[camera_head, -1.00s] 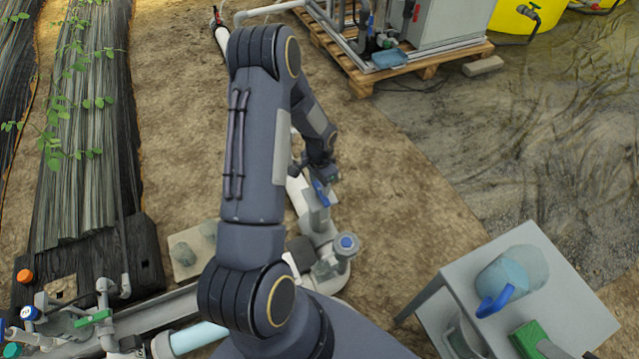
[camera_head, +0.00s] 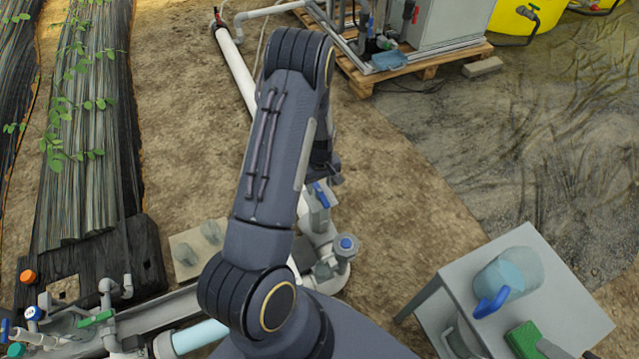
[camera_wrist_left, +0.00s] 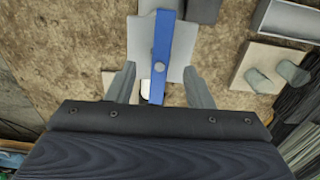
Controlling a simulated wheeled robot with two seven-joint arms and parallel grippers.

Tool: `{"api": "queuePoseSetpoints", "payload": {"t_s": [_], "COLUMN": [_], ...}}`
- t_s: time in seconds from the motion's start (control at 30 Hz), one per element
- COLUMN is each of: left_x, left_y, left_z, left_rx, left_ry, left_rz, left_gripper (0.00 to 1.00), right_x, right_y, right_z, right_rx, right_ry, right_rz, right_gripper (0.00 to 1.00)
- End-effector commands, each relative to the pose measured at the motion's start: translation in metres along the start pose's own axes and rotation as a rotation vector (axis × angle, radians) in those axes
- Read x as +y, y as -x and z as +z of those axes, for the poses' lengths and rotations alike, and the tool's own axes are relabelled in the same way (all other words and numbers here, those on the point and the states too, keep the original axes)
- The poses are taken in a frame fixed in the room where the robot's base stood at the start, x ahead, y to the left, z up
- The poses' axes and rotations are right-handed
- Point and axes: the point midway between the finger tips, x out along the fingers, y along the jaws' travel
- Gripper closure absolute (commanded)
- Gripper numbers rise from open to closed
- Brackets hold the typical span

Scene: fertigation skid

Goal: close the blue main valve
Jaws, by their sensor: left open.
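The blue main valve's lever (camera_head: 321,195) shows in the head view on the white pipework just beyond my left forearm. In the left wrist view the blue lever (camera_wrist_left: 163,50) is a long flat bar running up the picture, with a pale body behind it. My left gripper (camera_wrist_left: 160,84) is open, with one finger on each side of the lever's near end and a visible gap on both sides. In the head view my left gripper (camera_head: 328,177) is mostly hidden by my arm. My right gripper is not in view.
A grey side table (camera_head: 560,310) at the lower right holds a jug (camera_head: 512,272) and a green sponge (camera_head: 528,340). A pipe fitting with a blue cap (camera_head: 346,243) stands close to the valve. Small valves, one with a green handle (camera_head: 95,319), are at the lower left.

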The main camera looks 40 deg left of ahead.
Motion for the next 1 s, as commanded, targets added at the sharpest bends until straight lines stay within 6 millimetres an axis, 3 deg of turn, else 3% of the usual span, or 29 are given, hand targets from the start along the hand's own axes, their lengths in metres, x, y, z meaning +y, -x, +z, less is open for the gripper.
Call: {"api": "queuePoseSetpoints", "payload": {"t_s": [0.43, 1.0], "left_x": [0.0, 0.0], "left_y": [-0.003, -0.045], "left_z": [0.0, 0.0], "left_rx": [0.0, 0.0], "left_ry": [-0.024, -0.025], "left_rz": [0.0, 0.0], "left_gripper": [0.53, 0.53], "right_x": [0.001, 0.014], "right_y": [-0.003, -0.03], "right_z": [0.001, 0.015], "right_rx": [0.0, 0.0], "right_ry": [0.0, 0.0], "right_rz": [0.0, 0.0], "right_gripper": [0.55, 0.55]}}
